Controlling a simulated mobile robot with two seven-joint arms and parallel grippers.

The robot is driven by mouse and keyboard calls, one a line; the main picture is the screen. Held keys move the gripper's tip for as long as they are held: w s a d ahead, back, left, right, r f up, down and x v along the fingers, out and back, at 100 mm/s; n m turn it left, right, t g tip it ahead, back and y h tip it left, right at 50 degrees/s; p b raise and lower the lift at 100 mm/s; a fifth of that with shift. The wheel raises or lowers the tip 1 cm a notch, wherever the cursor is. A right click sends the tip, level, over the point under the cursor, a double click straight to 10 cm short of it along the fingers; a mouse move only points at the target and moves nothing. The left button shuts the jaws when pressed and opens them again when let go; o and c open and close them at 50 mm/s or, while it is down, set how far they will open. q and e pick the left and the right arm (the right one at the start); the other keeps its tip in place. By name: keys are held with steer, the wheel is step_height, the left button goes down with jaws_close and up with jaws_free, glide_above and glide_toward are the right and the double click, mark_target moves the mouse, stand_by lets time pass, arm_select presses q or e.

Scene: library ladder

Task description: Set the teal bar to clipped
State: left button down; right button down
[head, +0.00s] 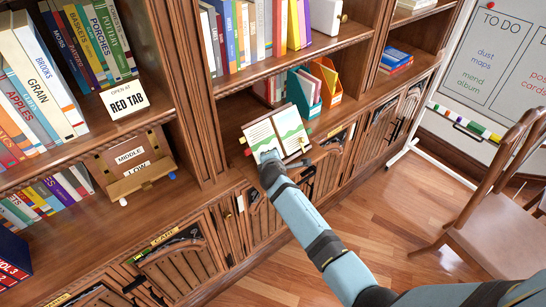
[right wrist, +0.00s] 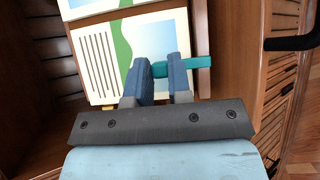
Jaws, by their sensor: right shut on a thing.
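An open book (head: 262,135) with a green and blue picture stands on a brown stand in the shelf bay; its pages also show in the right wrist view (right wrist: 105,62). The teal bar (right wrist: 198,63) lies across the edge of the picture page, near the brown side of the stand. My right gripper (head: 268,157) is at the book's lower edge. In the right wrist view its two blue fingers are shut on the teal bar, which sticks out past the right finger. The fingers hide part of the bar. My left gripper is not in view.
Teal and orange file holders (head: 304,92) stand behind the book. A wooden stand marked MIDDLE and LOW (head: 132,168) is at the left. Cabinet doors lie below the ledge. A chair (head: 500,200) and a whiteboard (head: 500,60) are at the right.

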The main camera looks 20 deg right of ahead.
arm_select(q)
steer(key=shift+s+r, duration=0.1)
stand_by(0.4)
arm_select(e)
steer(key=c, duration=1)
jaws_free()
steer(key=shift+c, duration=0.2)
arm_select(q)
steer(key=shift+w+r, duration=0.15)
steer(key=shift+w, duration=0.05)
